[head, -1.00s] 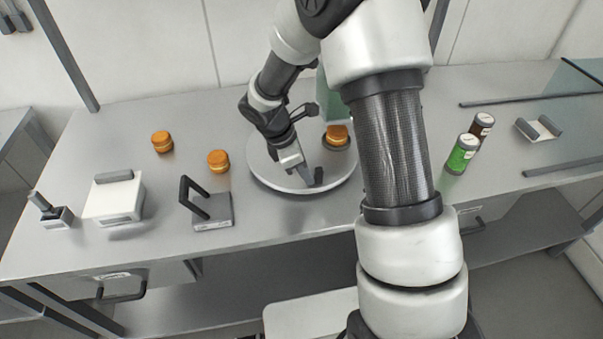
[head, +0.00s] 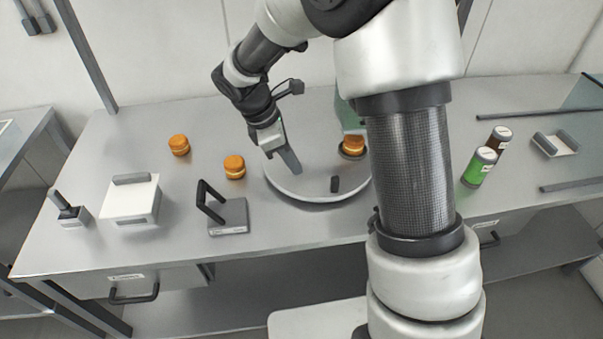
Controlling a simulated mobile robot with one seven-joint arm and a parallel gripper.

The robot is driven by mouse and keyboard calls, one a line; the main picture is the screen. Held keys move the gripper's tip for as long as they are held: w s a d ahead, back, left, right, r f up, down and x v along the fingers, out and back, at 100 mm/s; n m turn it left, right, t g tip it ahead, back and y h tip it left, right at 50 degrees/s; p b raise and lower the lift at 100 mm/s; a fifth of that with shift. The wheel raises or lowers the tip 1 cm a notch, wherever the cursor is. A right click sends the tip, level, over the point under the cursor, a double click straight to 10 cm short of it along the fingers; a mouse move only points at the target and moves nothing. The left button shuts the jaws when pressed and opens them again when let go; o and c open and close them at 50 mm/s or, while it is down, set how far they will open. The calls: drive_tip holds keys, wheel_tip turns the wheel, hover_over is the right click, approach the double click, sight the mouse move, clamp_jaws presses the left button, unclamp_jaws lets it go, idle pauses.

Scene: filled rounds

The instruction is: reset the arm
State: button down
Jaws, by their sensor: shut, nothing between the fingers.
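My gripper (head: 288,165) is shut and empty. It points down over the left part of a round grey tray (head: 307,194) on the metal table. My arm comes in from the upper right and hides part of the tray's right side and the table behind it. A small dark upright peg (head: 335,184) stands at the tray's front, apart from the gripper. An orange-brown round (head: 352,144) sits in a dark holder at the tray's back right.
Two more rounds (head: 179,145) (head: 234,167) lie left of the tray. A grey stand with a black handle (head: 229,217), a white box (head: 131,200) and a small dark device (head: 72,212) are farther left. Green (head: 479,168) and brown (head: 497,140) jars stand right of my arm.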

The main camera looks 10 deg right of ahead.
drive_tip(key=shift+a+r, duration=0.15)
drive_tip(key=shift+r, duration=0.35)
drive_tip(key=s+d+r+m+t+y, duration=0.2)
drive_tip(key=s+d+r+m, duration=0.1)
drive_tip(key=s+r+m, duration=0.6)
drive_tip(key=s+d+r+m+t+y+p, duration=0.1)
drive_tip(key=s+d+r+m+t+y, duration=0.1)
drive_tip(key=s+r+m, duration=0.7)
drive_tip(key=s+d+t, duration=0.1)
drive_tip(key=s, duration=0.1)
drive_tip(key=shift+s+d+r, duration=0.2)
drive_tip(key=shift+s+d, duration=0.1)
drive_tip(key=shift+d, duration=0.1)
